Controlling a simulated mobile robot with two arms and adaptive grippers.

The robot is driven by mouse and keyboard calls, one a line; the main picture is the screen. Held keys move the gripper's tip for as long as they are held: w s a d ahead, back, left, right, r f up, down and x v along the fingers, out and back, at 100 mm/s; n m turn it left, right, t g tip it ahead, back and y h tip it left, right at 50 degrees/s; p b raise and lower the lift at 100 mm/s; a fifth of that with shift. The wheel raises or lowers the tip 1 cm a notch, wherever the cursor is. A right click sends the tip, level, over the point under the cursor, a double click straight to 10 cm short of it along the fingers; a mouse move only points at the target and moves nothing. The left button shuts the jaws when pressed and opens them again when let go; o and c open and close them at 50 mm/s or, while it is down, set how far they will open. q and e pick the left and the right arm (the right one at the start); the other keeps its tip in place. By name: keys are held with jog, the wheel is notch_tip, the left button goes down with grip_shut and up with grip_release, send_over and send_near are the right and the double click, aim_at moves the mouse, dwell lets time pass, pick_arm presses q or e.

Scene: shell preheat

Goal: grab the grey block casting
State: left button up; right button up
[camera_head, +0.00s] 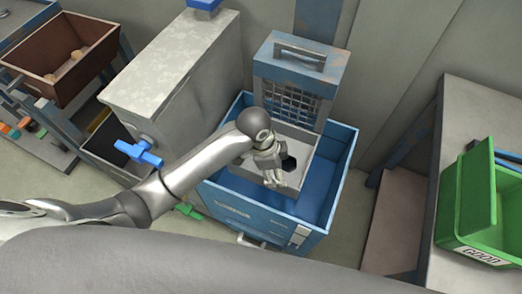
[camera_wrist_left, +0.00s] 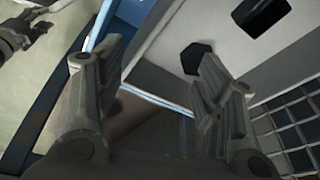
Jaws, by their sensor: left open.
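The grey block casting (camera_head: 303,151) sits in the blue cart (camera_head: 335,190), with a dark hole in its visible side. In the left wrist view the grey casting (camera_wrist_left: 222,25) fills the upper right and shows two dark openings. My left gripper (camera_head: 272,180) reaches over the cart and hides part of the casting. In the left wrist view its fingers (camera_wrist_left: 160,72) are spread apart with nothing held between them; the right-hand finger overlaps the casting in view. I cannot tell whether it touches. My right gripper is not identifiable in either view.
A blue-grey housing with a wire grid (camera_head: 293,90) and top handle stands just behind the casting. A large grey cabinet (camera_head: 170,65) with blue valve handles is left of the cart. A green bin (camera_head: 465,205) sits on a right-hand table. A brown box (camera_head: 60,55) is far left.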

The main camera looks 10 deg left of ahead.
pick_arm(q)
jog(key=w+a+r+m+y, duration=0.2)
jog(key=w+a+m+y, duration=0.15)
jog(key=w+a, duration=0.5)
jog(key=shift+g+h, duration=0.35)
jog(key=shift+g, duration=0.05)
jog(key=f, duration=0.1)
jog(key=w+d+f, duration=0.1)
jog(key=f, duration=0.1)
jog(key=w+f, duration=0.1)
jog(key=shift+d+f, duration=0.4)
jog(key=shift+m, duration=0.25)
jog(key=shift+s+d+f+b, duration=0.1)
jog(key=shift+s+f+b, duration=0.1)
jog(key=shift+f, duration=1.15)
jog(key=shift+s+f+b, duration=0.1)
jog(key=shift+f+b, duration=0.05)
jog(key=shift+f, duration=1.15)
jog(key=c, duration=1.2)
jog(key=shift+o, duration=0.2)
jog(key=shift+r, duration=0.1)
